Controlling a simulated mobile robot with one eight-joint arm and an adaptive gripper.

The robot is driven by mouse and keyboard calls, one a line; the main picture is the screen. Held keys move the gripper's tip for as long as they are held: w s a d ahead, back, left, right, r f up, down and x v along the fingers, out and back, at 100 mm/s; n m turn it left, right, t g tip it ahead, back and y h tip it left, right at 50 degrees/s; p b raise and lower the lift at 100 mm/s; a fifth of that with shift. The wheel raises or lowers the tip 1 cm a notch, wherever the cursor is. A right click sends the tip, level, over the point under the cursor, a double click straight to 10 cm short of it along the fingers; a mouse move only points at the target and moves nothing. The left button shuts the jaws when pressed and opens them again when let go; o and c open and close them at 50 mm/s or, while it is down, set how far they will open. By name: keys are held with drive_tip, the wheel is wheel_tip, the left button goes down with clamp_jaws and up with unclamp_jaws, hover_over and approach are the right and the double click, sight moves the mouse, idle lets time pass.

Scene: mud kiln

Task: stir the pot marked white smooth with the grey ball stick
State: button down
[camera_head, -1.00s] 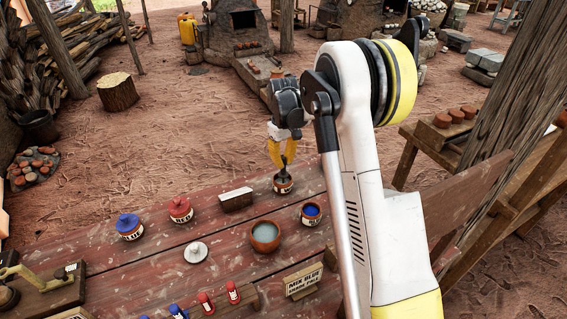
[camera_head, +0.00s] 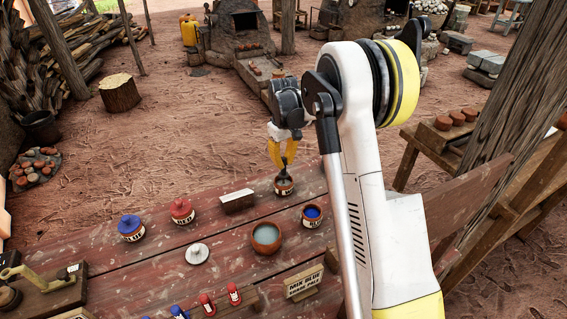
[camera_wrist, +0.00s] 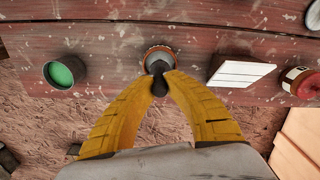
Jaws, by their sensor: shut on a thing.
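My gripper (camera_head: 284,160) has its yellow fingers closed on a dark grey ball stick, whose rounded top (camera_wrist: 160,70) shows between the fingertips in the wrist view. Under it, near the table's far edge, stands a small open pot (camera_head: 284,191) with grey-white contents and a label too small to read. The wrist view shows this pot's orange rim (camera_wrist: 160,48) just beyond the fingertips. The stick's lower end is over or inside the pot; the fingers and the stick hide which.
A blank-looking card block (camera_head: 238,200), red jar (camera_head: 181,211) and blue jar (camera_head: 131,229) stand left. A bowl (camera_head: 266,238) and blue-filled pot (camera_head: 312,216) stand nearer. A green-filled pot (camera_wrist: 62,73) shows in the wrist view. A "mix blue" sign (camera_head: 303,283) stands in front.

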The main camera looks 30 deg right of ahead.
drive_tip(key=shift+r+p, duration=1.8)
drive_tip(key=shift+r, duration=1.35)
drive_tip(key=shift+a, duration=0.1)
